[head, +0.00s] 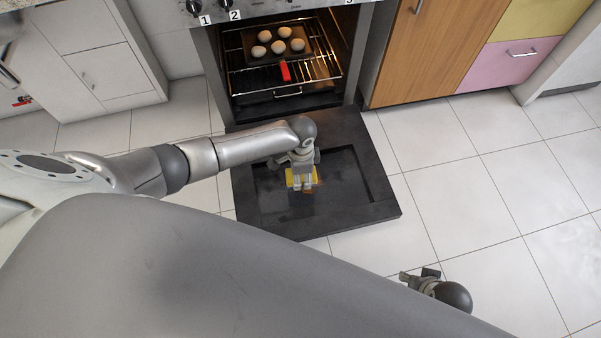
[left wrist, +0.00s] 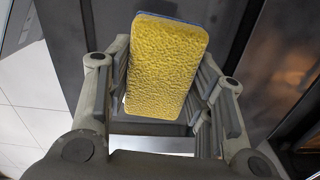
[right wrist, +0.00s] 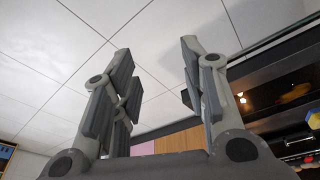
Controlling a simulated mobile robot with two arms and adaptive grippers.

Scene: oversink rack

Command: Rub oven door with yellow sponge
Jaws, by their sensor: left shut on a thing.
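The oven door (head: 370,200) is dark and folded down flat, low above the floor, with a recessed inner panel. The yellow sponge (head: 290,180) is over that panel in the head view. My left gripper (head: 303,183) is shut on the sponge. In the left wrist view the sponge (left wrist: 166,65) sits between the two fingers, its textured yellow face toward the camera. I cannot tell whether the sponge touches the door. My right gripper (head: 420,274) is right of the door, over the floor tiles; in the right wrist view its fingers (right wrist: 160,85) are apart and empty.
The open oven holds a wire rack (head: 325,80) and a tray (head: 303,52) with several pale round items. A red item (head: 285,71) is at the rack's front. Cabinets (head: 425,50) flank the oven. Tiled floor (head: 480,200) is clear to the right.

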